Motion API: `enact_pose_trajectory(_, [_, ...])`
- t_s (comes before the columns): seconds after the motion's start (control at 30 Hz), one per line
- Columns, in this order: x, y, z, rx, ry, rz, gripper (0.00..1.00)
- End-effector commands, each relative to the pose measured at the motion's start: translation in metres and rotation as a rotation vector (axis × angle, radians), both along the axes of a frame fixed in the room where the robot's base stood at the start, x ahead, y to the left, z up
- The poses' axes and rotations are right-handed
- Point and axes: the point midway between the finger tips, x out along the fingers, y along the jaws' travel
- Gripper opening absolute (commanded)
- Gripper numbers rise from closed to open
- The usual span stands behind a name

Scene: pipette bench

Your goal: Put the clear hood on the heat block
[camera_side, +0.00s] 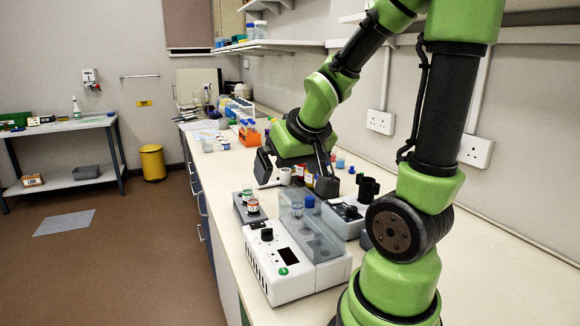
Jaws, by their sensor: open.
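The heat block (276,277) is a white box with a black knob, a dark display and a green mark, at the front of the bench. A clear, greyish see-through hood (325,240) shows at its right side, with round wells visible through it. I cannot tell whether the hood is fully seated. A blue-capped tube (310,203) shows at the hood's far end. My gripper (294,182) is open, fingers pointing down, above and beyond the hood in the picture. No object is clearly held between the fingers. Small containers show behind it.
A grey block (240,212) with capped vials stands to the left. A grey device (343,222) with a black knob and a black holder (368,188) stand to the right. An orange rack (249,136) is farther back. The bench's left edge is close by.

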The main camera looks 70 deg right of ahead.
Motion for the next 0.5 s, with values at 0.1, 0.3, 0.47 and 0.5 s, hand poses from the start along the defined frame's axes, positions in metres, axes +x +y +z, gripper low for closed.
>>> enact_pose_trajectory(0.1, [-0.003,0.06,0.035,0.071,-0.076,0.132,1.0])
enact_pose_trajectory(0.3, [-0.035,0.131,0.062,0.24,-0.13,0.337,1.0])
enact_pose_trajectory(0.47, [-0.05,0.15,0.068,0.304,-0.135,0.413,1.0])
enact_pose_trajectory(0.5, [-0.05,0.152,0.068,0.309,-0.135,0.417,1.0])
